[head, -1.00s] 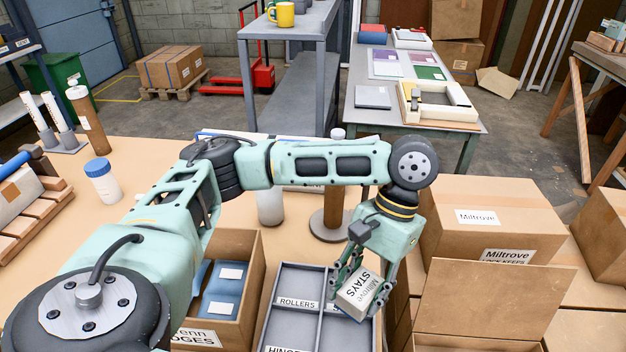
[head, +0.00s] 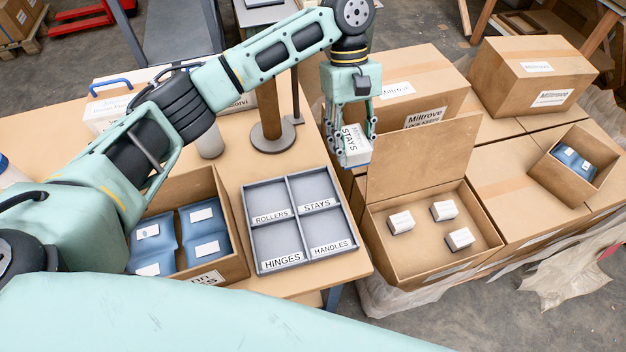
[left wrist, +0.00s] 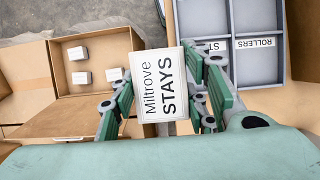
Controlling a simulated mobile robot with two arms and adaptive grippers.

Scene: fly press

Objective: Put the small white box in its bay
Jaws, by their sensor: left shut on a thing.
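My left gripper (head: 350,135) is shut on a small white box (head: 357,150) labelled "Miltrove STAYS". The grey tray (head: 286,228) has four bays, labelled ROLLERS, STAYS, HINGES and HANDLES. The STAYS bay (head: 313,188) is at the back right and looks empty, as do the others. My right gripper is not in view.
An open carton (head: 381,265) right of the tray holds three small white boxes (head: 443,210). Its flap (head: 420,160) stands upright. A carton of blue packs (head: 203,230) is left of the tray. A post on a round base (head: 272,135) stands behind it.

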